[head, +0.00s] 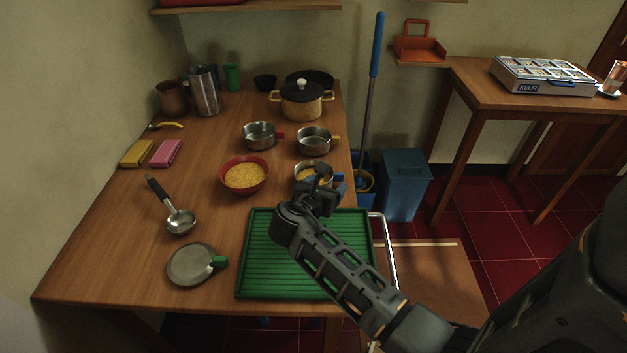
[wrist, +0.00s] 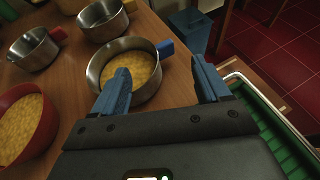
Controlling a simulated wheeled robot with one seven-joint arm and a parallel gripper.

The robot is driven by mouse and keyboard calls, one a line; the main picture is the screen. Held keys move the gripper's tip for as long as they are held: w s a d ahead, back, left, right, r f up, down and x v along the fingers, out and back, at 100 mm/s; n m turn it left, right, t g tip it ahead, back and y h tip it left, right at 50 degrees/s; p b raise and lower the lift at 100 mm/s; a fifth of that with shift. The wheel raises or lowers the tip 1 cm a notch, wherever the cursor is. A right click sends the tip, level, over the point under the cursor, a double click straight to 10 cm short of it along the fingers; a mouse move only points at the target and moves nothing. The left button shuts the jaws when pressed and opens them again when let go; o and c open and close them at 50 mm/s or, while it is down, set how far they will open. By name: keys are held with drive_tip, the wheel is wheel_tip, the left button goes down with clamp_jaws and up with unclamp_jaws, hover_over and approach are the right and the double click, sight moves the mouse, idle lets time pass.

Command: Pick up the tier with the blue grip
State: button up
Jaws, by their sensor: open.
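A round steel tier with a blue grip stands on the wooden table; in the wrist view the tier (wrist: 92,75) holds yellow food and its blue grip (wrist: 165,48) points to the upper right. In the head view the tier (head: 299,176) is partly hidden by my gripper (head: 325,185). In the wrist view my gripper (wrist: 160,75) is open and empty. Its left finger overlaps the tier's bowl in the picture. The blue grip shows between the fingers, beyond the tips. I cannot tell how far above the tier the fingers are.
Two steel tiers, one with a red grip (head: 259,135) and one with a yellow grip (head: 314,142), stand behind. A red bowl (head: 233,187) is to the left. A green tray (head: 256,262) lies in front. A blue bin (head: 404,185) stands beyond the table's right edge.

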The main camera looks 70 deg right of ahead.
sight(335, 176)
drive_tip(key=shift+x, duration=3.45)
drive_tip(key=shift+c, duration=0.2)
drive_tip(key=c, duration=1.1)
drive_tip(key=shift+o, duration=0.2)
drive_tip(key=shift+r, duration=0.1)
